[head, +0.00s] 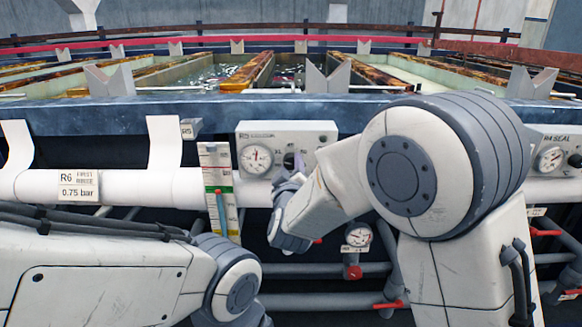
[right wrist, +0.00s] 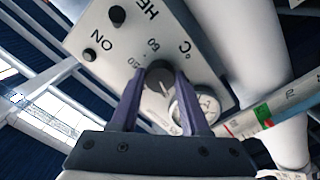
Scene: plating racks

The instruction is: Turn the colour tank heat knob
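The colour tank heat panel (head: 322,136) is a pale box marked R5 on the tank's front, with a round gauge (head: 257,159) at its left. My left gripper is out of view.
A white pipe (head: 120,187) runs below the tank edge. A strip gauge card (head: 218,185) hangs left of the panel. The R4 seal panel (head: 553,140) is at the right. Lower pipes with red valve handles (head: 388,304) and a small gauge (head: 358,235) are below.

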